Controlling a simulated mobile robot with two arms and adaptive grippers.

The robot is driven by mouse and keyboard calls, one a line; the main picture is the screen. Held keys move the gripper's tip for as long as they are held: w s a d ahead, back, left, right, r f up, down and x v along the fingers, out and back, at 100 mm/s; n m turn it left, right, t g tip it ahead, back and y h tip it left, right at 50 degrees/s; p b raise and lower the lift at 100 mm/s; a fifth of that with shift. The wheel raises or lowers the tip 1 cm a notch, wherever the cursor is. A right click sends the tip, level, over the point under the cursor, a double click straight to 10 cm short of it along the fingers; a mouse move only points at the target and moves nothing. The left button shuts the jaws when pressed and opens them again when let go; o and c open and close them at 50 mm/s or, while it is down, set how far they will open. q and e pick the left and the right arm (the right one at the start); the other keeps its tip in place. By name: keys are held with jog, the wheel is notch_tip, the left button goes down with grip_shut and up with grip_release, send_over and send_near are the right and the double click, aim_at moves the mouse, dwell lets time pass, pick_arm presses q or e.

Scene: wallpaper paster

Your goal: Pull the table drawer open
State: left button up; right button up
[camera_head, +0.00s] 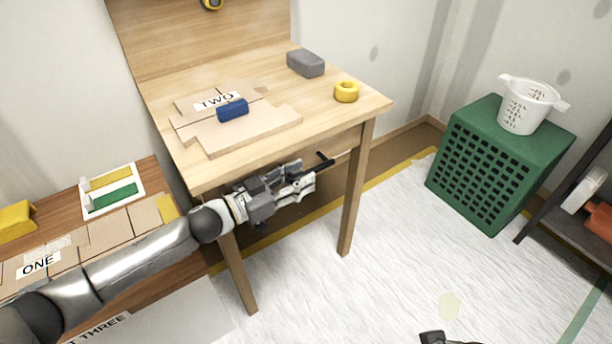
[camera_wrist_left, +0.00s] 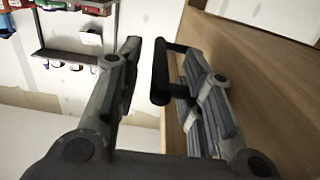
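The wooden table (camera_head: 283,135) stands in the middle of the head view. Its drawer front lies under the tabletop and is largely hidden by my left arm; how far it is open is hard to tell. The drawer's black bar handle (camera_head: 325,160) shows just past my left fingertips. My left gripper (camera_head: 308,177) is open in front of the drawer. In the left wrist view the handle (camera_wrist_left: 161,72) stands between the spread fingers, nearer the right one, with a gap to the left finger. A dark piece at the bottom edge, perhaps my right gripper (camera_head: 450,338), is mostly cut off.
On the tabletop are cardboard pieces (camera_head: 260,130), a blue block (camera_head: 233,110), a grey block (camera_head: 306,63) and a yellow tape roll (camera_head: 346,91). A green crate (camera_head: 480,165) bearing a white measuring cup (camera_head: 525,105) stands at right. The floor before the table is clear.

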pick_arm(q)
jog(key=shift+x, duration=1.1)
grip_shut()
